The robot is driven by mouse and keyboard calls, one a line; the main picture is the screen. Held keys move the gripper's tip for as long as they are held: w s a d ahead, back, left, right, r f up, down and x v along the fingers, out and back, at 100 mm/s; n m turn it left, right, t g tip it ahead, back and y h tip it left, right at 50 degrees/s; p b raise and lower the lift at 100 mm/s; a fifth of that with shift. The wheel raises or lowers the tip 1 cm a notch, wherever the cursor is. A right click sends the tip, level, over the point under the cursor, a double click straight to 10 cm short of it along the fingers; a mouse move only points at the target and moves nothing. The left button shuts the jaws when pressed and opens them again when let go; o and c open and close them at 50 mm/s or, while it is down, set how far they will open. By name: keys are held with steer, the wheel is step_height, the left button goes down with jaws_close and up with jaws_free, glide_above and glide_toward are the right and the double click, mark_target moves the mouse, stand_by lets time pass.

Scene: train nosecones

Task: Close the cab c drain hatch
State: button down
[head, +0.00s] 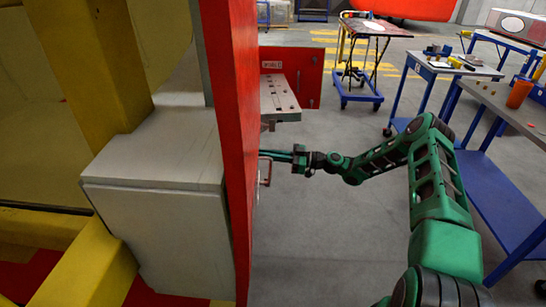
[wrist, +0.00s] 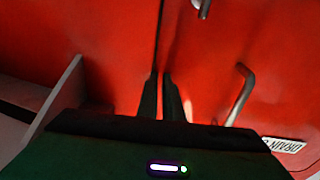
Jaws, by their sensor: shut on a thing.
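The drain hatch (wrist: 215,65) is a red panel in the wrist view, with a bent metal handle (wrist: 240,92) and a white label (wrist: 283,145) reading "DRAIN", partly cut off. A dark upright seam runs along the left of the hatch. In the head view, my gripper (head: 267,155) reaches the red nosecone face (head: 238,120) from the right, and a handle (head: 266,172) shows just below it. In the wrist view, my gripper (wrist: 160,96) has its two dark fingers close together at the seam, left of the handle. What lies between them is hard to make out.
Blue-framed carts (head: 450,70) stand to the right. The grey floor below my arm is clear. A grey box (head: 165,225) is left of the nosecone face.

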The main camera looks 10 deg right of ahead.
steer(key=shift+a+r, duration=0.1)
steer(key=shift+a, duration=0.5)
steer(key=w+d+v, duration=0.1)
steer(key=w+v, duration=0.1)
steer(key=v, duration=1.3)
steer(key=s+a+r+m+g+h, duration=0.1)
steer(key=s+a+m+g+h, duration=0.1)
steer(key=s+a+g+h, duration=0.25)
steer(key=s+d+r+m+g+h, duration=0.1)
steer(key=s+d+r+m+h, duration=0.35)
steer(key=s, duration=0.45)
steer(key=s+d+r+m+h, duration=0.35)
steer(key=s+r, duration=0.25)
steer(key=s, duration=0.3)
steer(key=s+d+r+m+g+h, duration=0.1)
steer(key=s+d+r+m+h, duration=0.35)
steer(key=s, duration=0.35)
steer(key=s+r+m, duration=0.1)
steer(key=s+m, duration=0.2)
steer(key=s, duration=0.6)
steer(key=s+r+m+h, duration=0.1)
steer(key=s+r+m, duration=0.1)
steer(key=s, duration=0.8)
steer(key=shift+d+m, duration=0.45)
steer(key=shift+m, duration=0.3)
